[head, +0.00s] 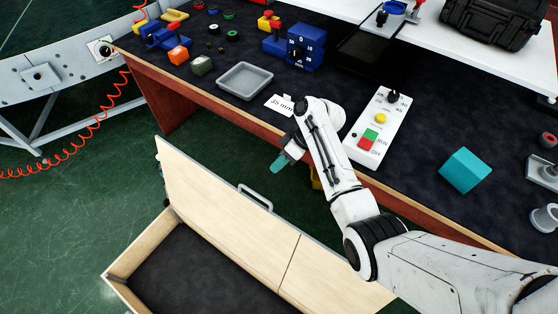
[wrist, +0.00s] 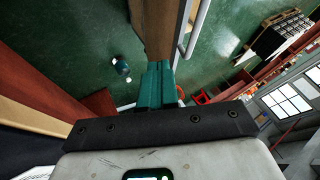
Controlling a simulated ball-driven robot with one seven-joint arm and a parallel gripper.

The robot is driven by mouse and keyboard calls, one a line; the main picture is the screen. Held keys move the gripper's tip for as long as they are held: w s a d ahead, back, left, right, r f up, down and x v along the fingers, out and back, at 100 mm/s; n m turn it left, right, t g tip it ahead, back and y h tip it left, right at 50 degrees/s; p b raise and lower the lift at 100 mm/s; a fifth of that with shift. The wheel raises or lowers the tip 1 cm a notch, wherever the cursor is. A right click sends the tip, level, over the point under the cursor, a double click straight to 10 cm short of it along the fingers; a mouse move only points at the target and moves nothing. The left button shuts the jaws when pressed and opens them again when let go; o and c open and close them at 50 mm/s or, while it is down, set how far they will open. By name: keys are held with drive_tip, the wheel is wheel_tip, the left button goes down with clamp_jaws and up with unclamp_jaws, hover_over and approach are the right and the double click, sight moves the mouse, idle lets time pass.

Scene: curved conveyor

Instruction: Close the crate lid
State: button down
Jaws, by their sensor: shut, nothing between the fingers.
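The wooden crate (head: 118,287) stands on the floor at the lower left in the head view, with a dark, empty-looking inside. Its pale wooden lid (head: 215,210) is open, raised steeply along the crate's table side. A grey handle (head: 255,198) sits by the lid's upper edge and also shows in the wrist view (wrist: 194,32). My gripper (head: 279,164) is shut and empty, its teal fingers (wrist: 156,84) pointing down between the lid's upper edge and the workbench. In the wrist view the fingertips are close to a brown wooden panel (wrist: 158,30); I cannot tell whether they touch.
The dark-topped workbench (head: 225,105) runs just beyond the lid and under my arm. It holds a grey tray (head: 245,80), a white control panel (head: 377,128), a teal cube (head: 467,170) and several small parts. Green floor (head: 75,205) is free to the left.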

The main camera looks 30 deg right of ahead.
drive_tip(key=a+f+p, duration=0.1)
drive_tip(key=a+f, duration=0.3)
drive_tip(key=a, duration=0.2)
drive_tip(key=shift+s+a, duration=0.3)
drive_tip(key=shift+a, duration=0.05)
drive_tip(key=shift+a+r+p, duration=0.1)
drive_tip(key=shift+p, duration=0.25)
